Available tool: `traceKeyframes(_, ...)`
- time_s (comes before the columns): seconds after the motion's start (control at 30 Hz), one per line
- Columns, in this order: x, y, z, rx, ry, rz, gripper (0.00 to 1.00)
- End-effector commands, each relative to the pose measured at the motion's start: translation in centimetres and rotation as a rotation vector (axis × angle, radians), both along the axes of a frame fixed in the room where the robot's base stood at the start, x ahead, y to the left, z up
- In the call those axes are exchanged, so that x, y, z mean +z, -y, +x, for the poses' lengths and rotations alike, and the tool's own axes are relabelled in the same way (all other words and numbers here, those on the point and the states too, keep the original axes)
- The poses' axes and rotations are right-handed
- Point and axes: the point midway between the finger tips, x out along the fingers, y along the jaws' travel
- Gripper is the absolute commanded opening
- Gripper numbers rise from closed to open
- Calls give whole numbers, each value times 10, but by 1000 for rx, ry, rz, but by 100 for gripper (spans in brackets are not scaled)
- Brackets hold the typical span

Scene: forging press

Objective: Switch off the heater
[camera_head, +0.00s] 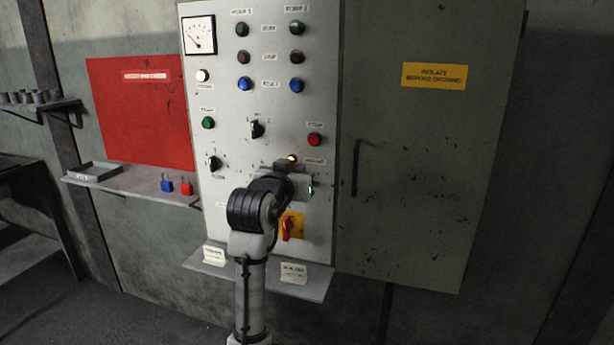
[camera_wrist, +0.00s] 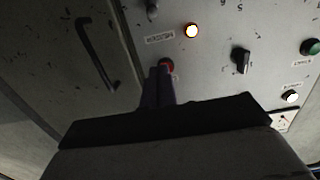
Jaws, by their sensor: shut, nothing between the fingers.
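The grey control panel (camera_head: 225,165) carries the round buttons, lamps and black selector knobs. A red button (camera_head: 315,139) sits on its lower right; an amber lamp (camera_head: 292,158) glows below and left of it. My gripper (camera_head: 288,166) is in front of the panel, just below the amber lamp in the head view. In the wrist view the shut, empty fingers (camera_wrist: 160,78) point at the red button (camera_wrist: 167,63) and partly cover it; I cannot tell whether they touch. The lit amber lamp (camera_wrist: 192,31) is clear of the fingers.
A black selector (camera_head: 256,128) and a green button (camera_head: 208,122) are left of the red button. A red switch on a yellow plate (camera_head: 289,227) is below my gripper. The cabinet door handle (camera_head: 356,168) sticks out at right. A shelf (camera_head: 135,184) holds padlocks at left.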

Motion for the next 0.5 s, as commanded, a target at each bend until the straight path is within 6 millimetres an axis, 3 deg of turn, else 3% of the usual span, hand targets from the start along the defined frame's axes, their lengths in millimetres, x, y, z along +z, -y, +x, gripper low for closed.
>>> traceKeyframes(0.17, 1, 4, 12, 0, -2, 0, 0)
traceKeyframes(0.5, -3, 25, 78, 0, -3, -1, 0)
